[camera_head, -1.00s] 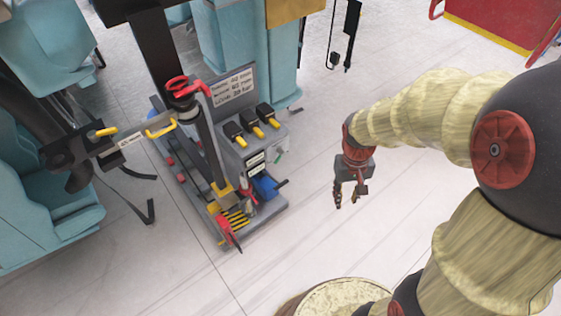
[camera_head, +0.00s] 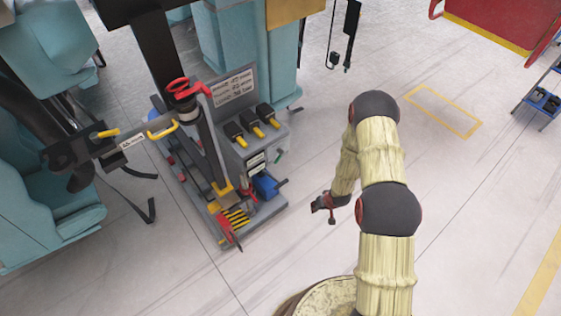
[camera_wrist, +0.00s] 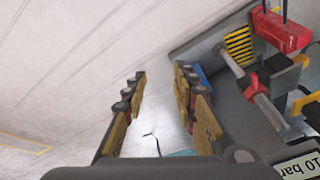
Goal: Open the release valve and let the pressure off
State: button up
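A grey wheel-less-looking floor unit (camera_head: 268,215) stands left of my arm. It carries a red handwheel (camera_head: 178,86) on top of a dark post, a blue part (camera_head: 266,186) on its right side, and a red lever (camera_head: 228,230) at its front. I cannot tell which of these is the release valve. My gripper (camera_head: 322,203) is in free air to the right of the unit, pointing left towards it. In the wrist view my gripper (camera_wrist: 162,76) has its fingers apart with nothing between them. The blue part (camera_wrist: 201,75) shows partly behind the right finger.
A yellow handle (camera_head: 161,130) and a sign (camera_head: 233,88) are on the unit, with several black-and-yellow switches (camera_head: 251,121). Teal seats (camera_head: 45,195) stand at left. A red panel (camera_head: 500,20) is at upper right. The floor right of the unit is clear.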

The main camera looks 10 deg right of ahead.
jog(key=w+a+f+m+t+y, duration=0.1)
jog(key=w+a+f+t+y, duration=0.4)
jog(key=a, duration=0.3)
jog(key=w+a+r+m+t+y, duration=0.1)
jog(key=w+a+r+t+y, duration=0.2)
jog(key=r, duration=0.5)
jog(key=w+r+m+t, duration=0.1)
jog(key=w+r+t, duration=0.3)
jog(key=r, duration=0.4)
jog(key=b+x, duration=0.2)
jog(key=x, duration=0.6)
jog(key=shift+r, duration=0.1)
jog(key=shift+c, duration=0.9)
grip_shut()
